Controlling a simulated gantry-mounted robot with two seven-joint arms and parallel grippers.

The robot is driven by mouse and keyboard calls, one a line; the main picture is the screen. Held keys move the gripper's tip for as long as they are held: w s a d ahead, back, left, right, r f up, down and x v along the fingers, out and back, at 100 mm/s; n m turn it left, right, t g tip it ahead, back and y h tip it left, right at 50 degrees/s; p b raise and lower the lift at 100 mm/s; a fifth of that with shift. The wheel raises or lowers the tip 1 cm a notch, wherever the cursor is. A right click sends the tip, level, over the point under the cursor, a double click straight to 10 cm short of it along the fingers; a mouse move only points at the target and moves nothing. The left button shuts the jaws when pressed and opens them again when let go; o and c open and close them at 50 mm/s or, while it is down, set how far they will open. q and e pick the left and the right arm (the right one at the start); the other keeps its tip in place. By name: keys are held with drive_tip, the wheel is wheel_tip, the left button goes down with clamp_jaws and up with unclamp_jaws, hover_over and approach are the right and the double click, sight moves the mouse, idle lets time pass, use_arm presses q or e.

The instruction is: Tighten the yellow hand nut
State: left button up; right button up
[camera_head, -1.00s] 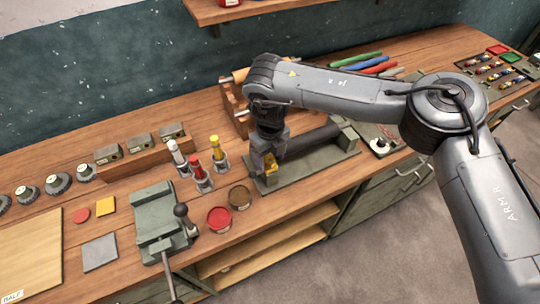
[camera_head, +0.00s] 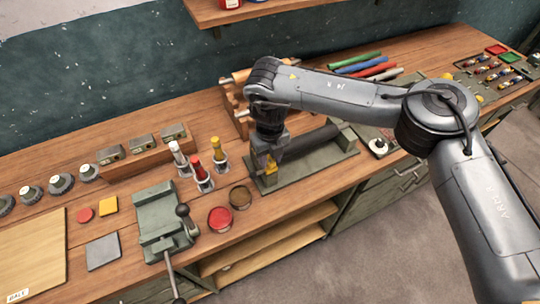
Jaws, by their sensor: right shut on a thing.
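The yellow hand nut (camera_head: 271,166) sits at the left end of a dark cylinder (camera_head: 312,146) in a grey-green cradle (camera_head: 322,162) on the bench. Only part of the nut shows, because my right gripper (camera_head: 268,160) comes down over it from above. My right gripper is shut on the yellow nut; its fingertips are small and partly hidden here. My left gripper is not in view.
A wooden rack (camera_head: 232,106) is behind my right wrist.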

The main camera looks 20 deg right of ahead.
sight(270, 161)
drive_tip(key=o, duration=1)
drive_tip(key=shift+o, duration=0.2)
drive_tip(key=shift+r, duration=0.1)
wheel_tip(270, 161, up, 11)
drive_tip(key=p, duration=0.1)
drive_tip(key=shift+p, duration=0.3)
